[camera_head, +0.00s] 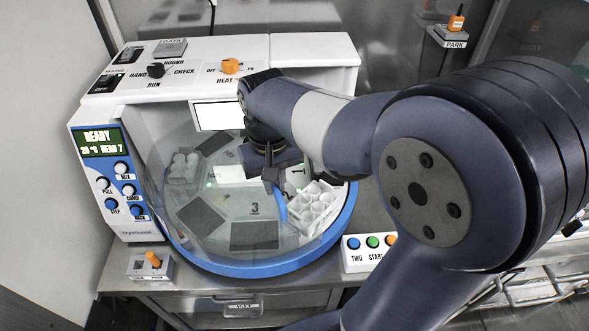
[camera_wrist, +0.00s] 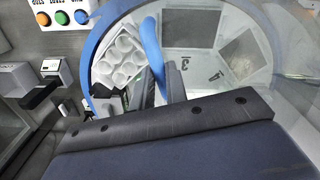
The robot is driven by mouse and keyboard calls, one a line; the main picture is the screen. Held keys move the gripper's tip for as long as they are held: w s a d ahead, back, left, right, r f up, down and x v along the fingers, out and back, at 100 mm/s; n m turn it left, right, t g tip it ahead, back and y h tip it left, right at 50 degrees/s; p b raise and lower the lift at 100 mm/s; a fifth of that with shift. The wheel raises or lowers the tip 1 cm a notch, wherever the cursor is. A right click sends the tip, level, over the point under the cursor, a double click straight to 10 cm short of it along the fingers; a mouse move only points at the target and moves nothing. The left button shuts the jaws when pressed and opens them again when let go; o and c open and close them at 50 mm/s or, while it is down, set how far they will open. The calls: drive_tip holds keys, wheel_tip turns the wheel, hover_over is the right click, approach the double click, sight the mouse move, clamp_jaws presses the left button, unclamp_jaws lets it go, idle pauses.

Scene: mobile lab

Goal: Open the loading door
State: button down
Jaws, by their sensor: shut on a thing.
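The machine (camera_head: 100,205) has a round, see-through front with a blue rim (camera_head: 245,268). A curved blue handle (camera_head: 281,208) stands at its right part, and it also shows in the wrist view (camera_wrist: 150,50). My gripper (camera_head: 272,180) is at this handle; its dark fingers (camera_wrist: 164,82) are shut on the blue bar in the wrist view. The loading door's own outline is hard to make out through the clear cover, so I cannot tell how far it stands open. My arm hides part of the machine's right side.
A white rack (camera_head: 314,205) with round wells lies inside, right of the handle. A button box (camera_head: 366,252) stands at the front right, and a small switch box (camera_head: 150,268) at the front left. A PARK post (camera_head: 453,34) stands at the back right.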

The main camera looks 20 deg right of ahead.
sight(258, 205)
drive_tip(key=shift+a+m, duration=1.1)
drive_tip(key=shift+a, duration=0.9)
drive_tip(key=shift+r, duration=0.1)
drive_tip(key=c, duration=1.4)
unclamp_jaws()
wheel_tip(258, 205, up, 11)
drive_tip(key=shift+a, duration=0.15)
drive_tip(key=shift+f, duration=0.2)
